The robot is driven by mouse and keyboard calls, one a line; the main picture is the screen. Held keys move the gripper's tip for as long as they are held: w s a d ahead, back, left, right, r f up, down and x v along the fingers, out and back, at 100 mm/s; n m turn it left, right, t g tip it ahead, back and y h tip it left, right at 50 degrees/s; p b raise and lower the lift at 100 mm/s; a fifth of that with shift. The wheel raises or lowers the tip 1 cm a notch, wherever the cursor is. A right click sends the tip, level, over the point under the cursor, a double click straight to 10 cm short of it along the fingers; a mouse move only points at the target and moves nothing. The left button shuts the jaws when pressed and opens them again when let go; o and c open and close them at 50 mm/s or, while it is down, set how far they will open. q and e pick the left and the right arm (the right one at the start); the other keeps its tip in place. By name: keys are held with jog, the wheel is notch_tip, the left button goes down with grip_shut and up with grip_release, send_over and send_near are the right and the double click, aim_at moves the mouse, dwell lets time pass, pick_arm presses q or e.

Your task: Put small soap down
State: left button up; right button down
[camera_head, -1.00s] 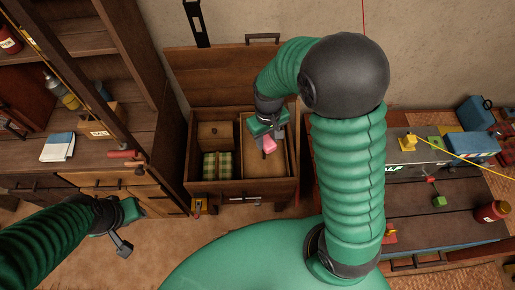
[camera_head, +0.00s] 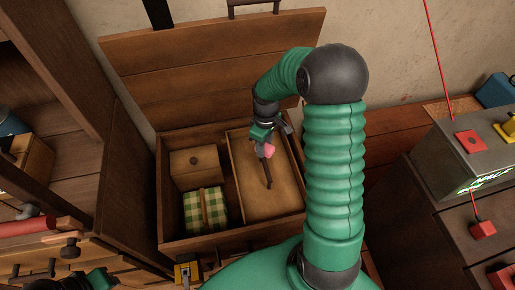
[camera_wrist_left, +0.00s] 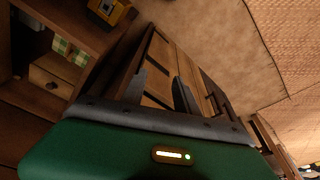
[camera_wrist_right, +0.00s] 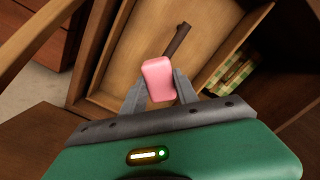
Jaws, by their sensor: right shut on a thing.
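The small soap (camera_head: 269,150) is a pink rounded block. My right gripper (camera_head: 264,145) is shut on it and holds it over the shallow wooden tray (camera_head: 285,206) at the right side of the open chest. In the right wrist view the soap (camera_wrist_right: 158,80) sits between the fingertips (camera_wrist_right: 158,88), with the tray floor (camera_wrist_right: 128,47) behind it. I cannot tell how high it is above the tray. My left gripper shows its two fingers apart and empty in the left wrist view (camera_wrist_left: 160,92); only part of its arm shows at the lower left of the head view.
A dark stick (camera_head: 268,174) lies in the tray. The chest's left side holds a small wooden box (camera_head: 194,162) and a green checked bundle (camera_head: 205,209). The raised lid (camera_head: 215,65) stands behind. A shelf (camera_head: 75,150) is at left, a grey box (camera_head: 460,150) at right.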

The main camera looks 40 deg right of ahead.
jog(key=w+d+f+b, duration=0.1)
jog(key=w, duration=0.2)
jog(key=w+d+f+b, duration=0.1)
jog(key=w+d+f, duration=0.1)
jog(key=w, duration=0.1)
jog(key=w+d+f+b, duration=0.1)
jog(key=w+f, duration=0.1)
jog(key=w, duration=0.1)
jog(key=shift+d, duration=0.3)
jog(key=shift+f, duration=0.4)
notch_tip(320, 180, down, 6)
jog(key=b, duration=0.2)
jog(key=shift+f+b, duration=0.1)
jog(key=shift+b, duration=0.3)
jog(key=shift+w+d, duration=0.1)
jog(key=shift+w, duration=0.1)
jog(key=shift+s, duration=0.1)
jog(key=c, duration=1)
grip_release()
jog(key=shift+o, duration=0.3)
